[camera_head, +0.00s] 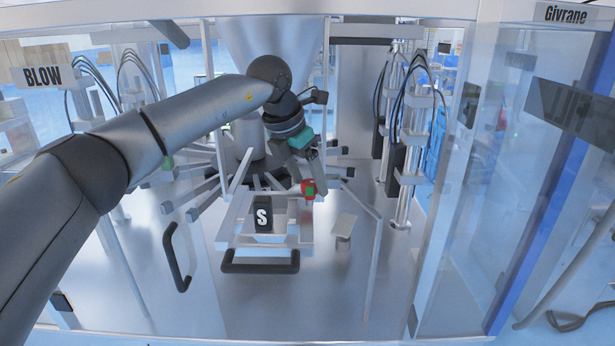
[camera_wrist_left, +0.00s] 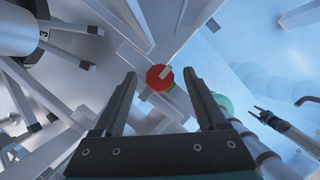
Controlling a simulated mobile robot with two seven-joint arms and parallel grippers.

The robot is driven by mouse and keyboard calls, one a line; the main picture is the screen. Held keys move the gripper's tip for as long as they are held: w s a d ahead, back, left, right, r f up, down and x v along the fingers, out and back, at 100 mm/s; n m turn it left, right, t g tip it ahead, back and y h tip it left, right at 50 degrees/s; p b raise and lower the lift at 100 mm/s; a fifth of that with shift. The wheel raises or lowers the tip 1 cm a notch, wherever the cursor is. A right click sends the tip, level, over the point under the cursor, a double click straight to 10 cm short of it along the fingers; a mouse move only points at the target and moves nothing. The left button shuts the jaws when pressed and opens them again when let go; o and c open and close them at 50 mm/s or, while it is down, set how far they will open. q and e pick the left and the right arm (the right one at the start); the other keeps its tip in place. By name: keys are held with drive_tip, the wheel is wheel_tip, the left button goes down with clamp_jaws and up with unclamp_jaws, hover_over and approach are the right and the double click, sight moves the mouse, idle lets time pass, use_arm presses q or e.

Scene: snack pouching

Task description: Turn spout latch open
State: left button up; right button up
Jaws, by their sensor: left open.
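The spout latch appears to be the small red and green knob (camera_head: 308,189) on the frame in the middle of the machine. In the left wrist view it is a round red disc (camera_wrist_left: 160,84) with a light grey bar across it and a bit of green at its edge. My left gripper (camera_head: 318,178) is at the knob in the head view. In the left wrist view my left gripper (camera_wrist_left: 160,75) is open, with one finger on each side of the disc and gaps visible. Contact cannot be told. My right gripper is not seen.
A dark block marked S (camera_head: 263,216) stands in the frame behind a black handle (camera_head: 260,262). Another black handle (camera_head: 176,258) is at left. Grey radial arms surround the centre. Clear panels (camera_head: 450,200) bound the right side. A small tilted plate (camera_head: 344,224) stands right of the frame.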

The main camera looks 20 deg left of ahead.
use_arm(q)
clamp_jaws()
idle(0.5)
